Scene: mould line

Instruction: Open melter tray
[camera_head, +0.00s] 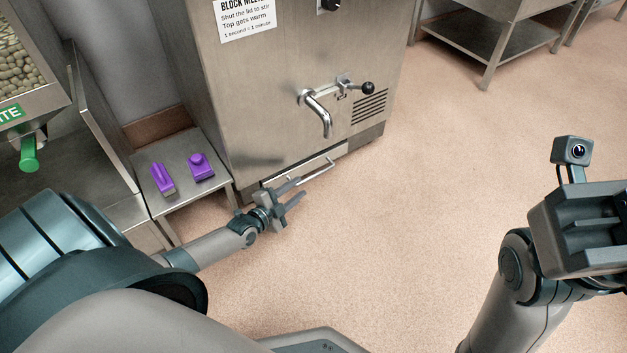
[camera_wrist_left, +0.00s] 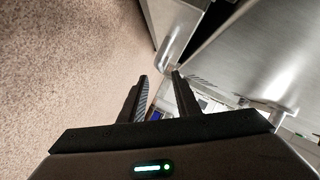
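The melter (camera_head: 300,85) is a steel cabinet with a bent spout and a black-knobbed lever on its front. Its tray (camera_head: 340,155) is a low front at the cabinet's foot with a silver bar handle (camera_head: 320,169); the tray looks shut. My left gripper (camera_head: 299,188) is just in front of the handle's left end, fingers apart and nothing visible between them. In the left wrist view the left gripper (camera_wrist_left: 161,75) also shows spread fingers, with shiny metal beyond; contact with the handle cannot be told. My right gripper (camera_head: 600,225) is at the right edge, its fingertips unclear.
A low steel stand (camera_head: 185,188) with two purple objects (camera_head: 201,167) is left of the melter. A bin with a green handle (camera_head: 29,155) is at far left. A steel table (camera_head: 500,45) stands at the back right. The floor (camera_head: 430,190) in front is clear.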

